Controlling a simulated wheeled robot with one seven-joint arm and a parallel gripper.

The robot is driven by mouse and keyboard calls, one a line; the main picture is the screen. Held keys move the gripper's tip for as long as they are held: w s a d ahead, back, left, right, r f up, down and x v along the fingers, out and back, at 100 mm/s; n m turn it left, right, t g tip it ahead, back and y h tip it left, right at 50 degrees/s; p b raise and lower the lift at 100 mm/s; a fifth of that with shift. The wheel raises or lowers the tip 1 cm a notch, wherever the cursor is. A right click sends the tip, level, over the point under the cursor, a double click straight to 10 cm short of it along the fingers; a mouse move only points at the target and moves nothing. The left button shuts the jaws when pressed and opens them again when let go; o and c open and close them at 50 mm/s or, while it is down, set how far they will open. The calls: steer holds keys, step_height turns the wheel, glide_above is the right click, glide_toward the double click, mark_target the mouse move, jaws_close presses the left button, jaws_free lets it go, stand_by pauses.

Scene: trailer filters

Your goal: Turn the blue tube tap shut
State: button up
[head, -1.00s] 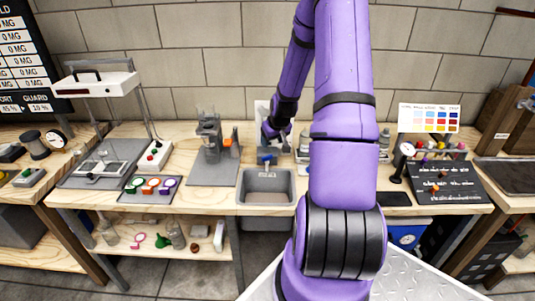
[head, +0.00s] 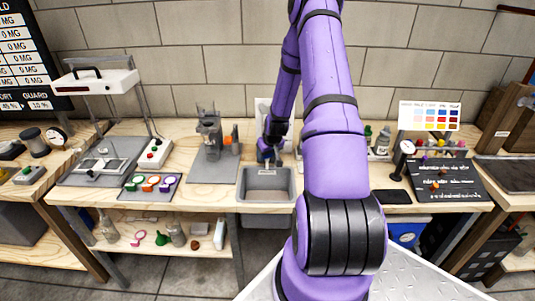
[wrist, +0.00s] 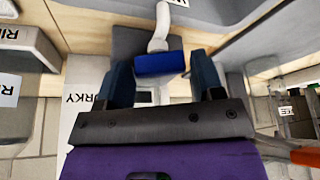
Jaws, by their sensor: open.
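The blue tap (wrist: 160,64) shows in the wrist view as a short blue bar with a curved white tube (wrist: 160,28) running from it. My gripper (wrist: 164,78) is open, with one dark finger on each side of the blue bar. A gap shows between the bar and each finger, and I cannot tell their depth apart. In the head view my gripper (head: 268,157) is low behind the grey sink (head: 266,197), pointing down, and it largely hides the tap there.
A white panel marked "URKY" (wrist: 82,103) stands by the left finger in the wrist view. A grey stand (head: 211,150) is left of the sink. Bottles (head: 382,140) stand to the right, beyond my arm.

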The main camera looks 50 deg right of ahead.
steer(key=c, duration=0.7)
steer(key=shift+o, duration=0.2)
steer(key=shift+w+a+m+h, duration=0.1)
steer(key=shift+m+h, duration=0.2)
steer(key=shift+m, duration=0.7)
steer(key=shift+m+g+h, duration=0.6)
steer(key=shift+m+g, duration=0.1)
steer(key=shift+m, duration=1.2)
steer(key=o, duration=0.7)
steer(key=shift+c, duration=0.2)
